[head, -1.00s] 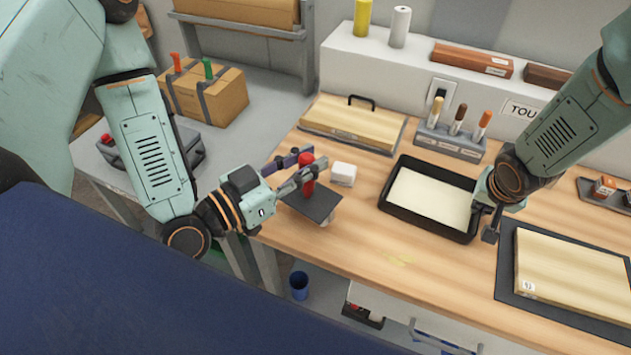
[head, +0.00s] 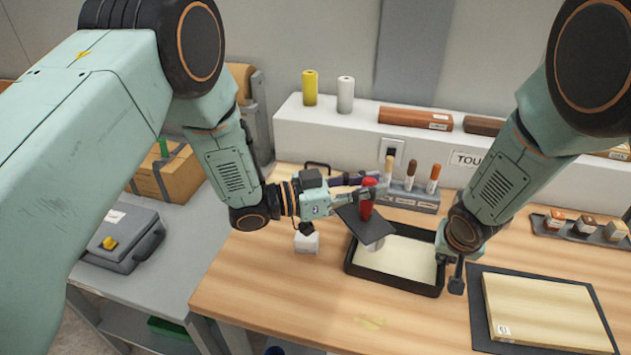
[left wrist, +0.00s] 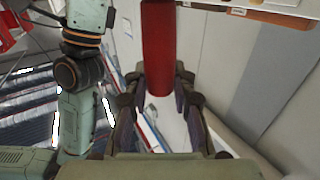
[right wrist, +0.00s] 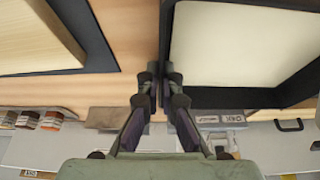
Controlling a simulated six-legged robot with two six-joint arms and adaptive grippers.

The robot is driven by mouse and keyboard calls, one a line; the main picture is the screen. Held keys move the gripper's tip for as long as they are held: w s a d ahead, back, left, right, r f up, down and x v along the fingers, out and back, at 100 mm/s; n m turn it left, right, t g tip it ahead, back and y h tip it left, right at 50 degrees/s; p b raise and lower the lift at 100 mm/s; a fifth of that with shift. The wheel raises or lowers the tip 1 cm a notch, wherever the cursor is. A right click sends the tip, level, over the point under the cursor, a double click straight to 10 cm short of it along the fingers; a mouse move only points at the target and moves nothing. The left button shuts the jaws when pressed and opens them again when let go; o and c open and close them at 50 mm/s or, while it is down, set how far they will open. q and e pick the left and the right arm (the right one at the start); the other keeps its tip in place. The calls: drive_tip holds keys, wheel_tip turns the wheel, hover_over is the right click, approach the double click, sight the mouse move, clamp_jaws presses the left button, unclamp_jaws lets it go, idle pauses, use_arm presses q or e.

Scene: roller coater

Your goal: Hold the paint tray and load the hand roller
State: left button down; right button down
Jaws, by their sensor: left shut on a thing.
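The hand roller has a red handle (head: 366,207), a dark flat plate (head: 363,229) and a white part showing just below it. My left gripper (head: 368,190) is shut on the red handle, which also stands between its fingers in the left wrist view (left wrist: 158,50). The roller is over the left part of the black paint tray (head: 392,283), tilted; whether it touches the paint (head: 412,258) is unclear. My right gripper (head: 447,262) is at the tray's right wall. In the right wrist view its fingertips (right wrist: 160,82) are close together, astride the tray's rim (right wrist: 166,35).
A white block (head: 307,242) sits left of the tray. A pale board (head: 550,310) on a dark mat lies to the right. A holder with several brushes (head: 410,198) stands behind the tray.

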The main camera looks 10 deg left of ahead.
use_arm(q)
drive_tip(key=d+f+m+g+h, duration=0.1)
drive_tip(key=d+f+m+g, duration=0.1)
drive_tip(key=d, duration=0.6)
drive_tip(key=shift+f+g+h, duration=0.3)
drive_tip(key=shift+f+g, duration=0.4)
drive_tip(key=shift+f, duration=0.15)
drive_tip(key=shift+s+f, duration=0.15)
drive_tip(key=shift+f, duration=0.5)
idle(1.3)
use_arm(e)
drive_tip(key=shift+w, duration=0.1)
use_arm(q)
wheel_tip(320, 180, up, 8)
drive_tip(key=shift+f, duration=0.25)
idle(0.6)
